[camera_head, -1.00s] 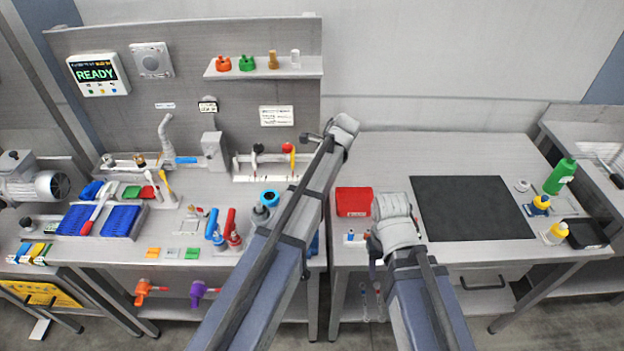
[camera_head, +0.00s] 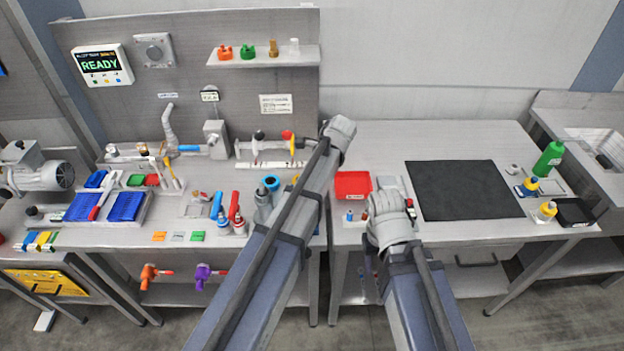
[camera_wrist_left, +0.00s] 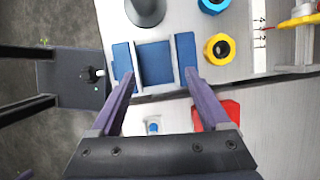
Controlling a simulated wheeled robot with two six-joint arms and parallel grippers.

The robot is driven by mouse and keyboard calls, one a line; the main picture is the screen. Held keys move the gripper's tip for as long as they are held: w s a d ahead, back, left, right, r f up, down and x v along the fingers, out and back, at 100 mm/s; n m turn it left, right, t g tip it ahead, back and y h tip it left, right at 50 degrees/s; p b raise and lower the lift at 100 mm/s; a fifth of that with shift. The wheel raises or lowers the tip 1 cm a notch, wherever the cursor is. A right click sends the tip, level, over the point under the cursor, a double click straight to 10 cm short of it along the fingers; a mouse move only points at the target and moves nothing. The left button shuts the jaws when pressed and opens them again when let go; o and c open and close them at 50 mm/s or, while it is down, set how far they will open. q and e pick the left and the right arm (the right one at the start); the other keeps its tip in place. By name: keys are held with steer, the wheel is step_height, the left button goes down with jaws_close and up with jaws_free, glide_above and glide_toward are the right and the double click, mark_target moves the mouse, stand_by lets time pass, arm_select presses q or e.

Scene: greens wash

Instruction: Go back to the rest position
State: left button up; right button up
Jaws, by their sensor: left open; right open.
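My left arm (camera_head: 285,225) reaches up across the middle of the head view, and its gripper is hidden there. In the left wrist view my left gripper (camera_wrist_left: 160,76) is open with nothing between its fingers. Its fingers point at a blue block with pale strips (camera_wrist_left: 155,62) by the bench edge; I cannot tell the distance. My right arm (camera_head: 420,290) comes up from the bottom, its pale wrist (camera_head: 390,227) over the right table's front left part. My right gripper (camera_head: 369,268) is mostly hidden beside the wrist, near the table's front edge, and holds nothing that I can see.
A red bin (camera_head: 352,186) and a black mat (camera_head: 464,190) lie on the right table (camera_head: 440,140). A green bottle (camera_head: 549,159) and yellow-topped bottles stand at its right. The left bench has blue trays (camera_head: 126,206), a blue ring (camera_head: 271,182) and fittings. A panel (camera_head: 102,65) reads READY.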

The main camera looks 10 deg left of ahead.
arm_select(q)
steer(key=s+d+f+n+h+b, duration=0.1)
steer(key=s+d+n, duration=0.4)
steer(key=s, duration=0.6)
steer(key=s+d+f+n+h+b, duration=0.1)
steer(key=s+d+n, duration=0.4)
steer(key=s, duration=0.6)
steer(key=shift+f+n+h, duration=0.5)
steer(key=shift+f+n, duration=0.4)
steer(key=shift+n, duration=0.1)
steer(key=shift+d, duration=0.1)
